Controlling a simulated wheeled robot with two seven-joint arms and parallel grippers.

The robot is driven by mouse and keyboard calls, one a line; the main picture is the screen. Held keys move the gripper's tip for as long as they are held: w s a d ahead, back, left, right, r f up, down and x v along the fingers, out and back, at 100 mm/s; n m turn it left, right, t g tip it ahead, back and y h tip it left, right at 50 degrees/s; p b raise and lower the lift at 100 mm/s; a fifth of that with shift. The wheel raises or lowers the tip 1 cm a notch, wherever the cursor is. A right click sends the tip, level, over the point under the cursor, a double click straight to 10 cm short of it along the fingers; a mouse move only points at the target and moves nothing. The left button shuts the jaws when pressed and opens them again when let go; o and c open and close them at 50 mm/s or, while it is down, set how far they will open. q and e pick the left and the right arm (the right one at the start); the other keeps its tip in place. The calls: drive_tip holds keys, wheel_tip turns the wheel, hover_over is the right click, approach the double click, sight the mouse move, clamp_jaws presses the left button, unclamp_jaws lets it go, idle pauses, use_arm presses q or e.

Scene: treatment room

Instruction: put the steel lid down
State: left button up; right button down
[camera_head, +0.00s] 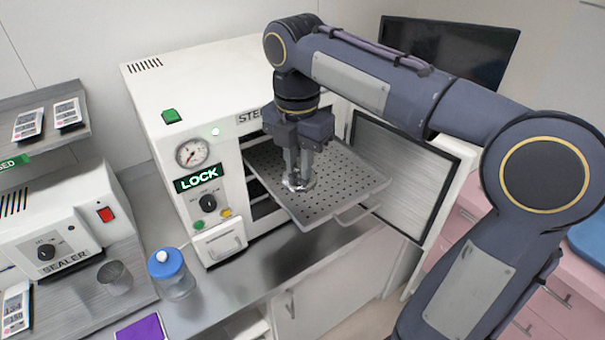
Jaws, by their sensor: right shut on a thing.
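My right gripper (299,175) points down over the perforated steel tray (350,172), which sticks out of the open steriliser. Its fingers are shut on a small shiny metal piece, the steel lid (297,185), which is mostly hidden by the fingertips. The lid is at or just above the tray's surface, towards its left side; I cannot tell whether it touches. My left gripper is not in view.
The white steriliser (205,85) has its door (400,175) swung open to the right of the tray. A blue-lidded jar (172,275), a grey cup (115,278) and a sealer (50,225) stand at left. The rest of the tray is bare.

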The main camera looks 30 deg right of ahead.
sight(302, 192)
drive_tip(key=shift+w+d+f, duration=0.1)
drive_tip(key=shift+d+f, duration=0.15)
drive_tip(key=f, duration=0.3)
drive_tip(key=shift+w+d+f, duration=0.1)
drive_tip(key=shift+w+d, duration=0.05)
drive_tip(key=shift+d, duration=0.15)
drive_tip(key=shift+f, duration=0.4)
drive_tip(key=shift+f, duration=0.1)
drive_tip(key=c, duration=1.3)
unclamp_jaws()
wheel_tip(302, 192, up, 12)
drive_tip(key=p, duration=0.1)
